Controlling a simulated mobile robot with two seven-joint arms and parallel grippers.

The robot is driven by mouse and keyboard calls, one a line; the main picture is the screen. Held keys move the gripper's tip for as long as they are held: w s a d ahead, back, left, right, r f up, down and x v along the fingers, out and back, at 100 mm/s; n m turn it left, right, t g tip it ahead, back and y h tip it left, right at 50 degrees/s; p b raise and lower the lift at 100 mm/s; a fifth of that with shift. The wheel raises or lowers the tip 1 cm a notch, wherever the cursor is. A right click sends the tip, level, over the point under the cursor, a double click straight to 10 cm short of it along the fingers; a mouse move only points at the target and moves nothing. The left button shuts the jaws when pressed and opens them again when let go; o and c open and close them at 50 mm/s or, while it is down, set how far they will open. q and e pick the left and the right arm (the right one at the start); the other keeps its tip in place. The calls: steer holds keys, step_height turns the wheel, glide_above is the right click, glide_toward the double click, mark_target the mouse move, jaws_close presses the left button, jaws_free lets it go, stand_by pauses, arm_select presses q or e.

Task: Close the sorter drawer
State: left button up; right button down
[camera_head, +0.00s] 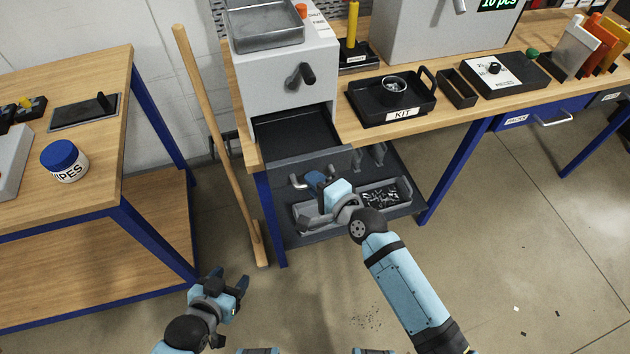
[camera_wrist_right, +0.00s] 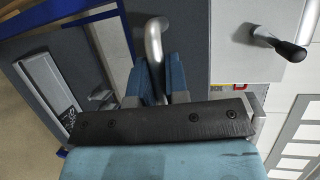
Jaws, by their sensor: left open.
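The sorter (camera_head: 275,85) is a light grey box on the bench. Its dark drawer (camera_head: 300,128) is pulled out at the bottom and looks empty. The drawer's grey bar handle (camera_head: 297,183) is on its front; it also shows in the right wrist view (camera_wrist_right: 155,42). My right gripper (camera_head: 314,180) is at this handle. In the right wrist view its blue fingers (camera_wrist_right: 160,76) are closed around the bar, one on each side. My left gripper (camera_head: 229,282) is open and empty, low over the floor at the left.
A crank knob (camera_head: 301,75) sticks out of the sorter above the drawer. A wooden broom handle (camera_head: 212,130) leans left of the bench. A lower shelf (camera_head: 345,225) holds grey bins under the drawer. A black kit tray (camera_head: 420,108) stands on the bench. A second table (camera_head: 110,110) is at the left.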

mark_target(325, 163)
steer(key=w+a, duration=0.1)
steer(key=w, duration=0.2)
steer(key=w+a+b, duration=0.1)
steer(key=w, duration=0.3)
steer(key=w+a+b, duration=0.1)
steer(key=w, duration=0.2)
steer(key=shift+w+a+f, duration=0.1)
steer(key=shift+w+a, duration=0.15)
steer(key=shift+w, duration=0.4)
steer(key=c, duration=1.1)
jaws_free()
steer(key=shift+c, duration=0.2)
steer(key=shift+s+d, duration=0.3)
steer(key=shift+s, duration=0.15)
steer(key=v, duration=1.2)
steer(key=shift+s+d+r, duration=0.25)
steer(key=shift+s, duration=0.05)
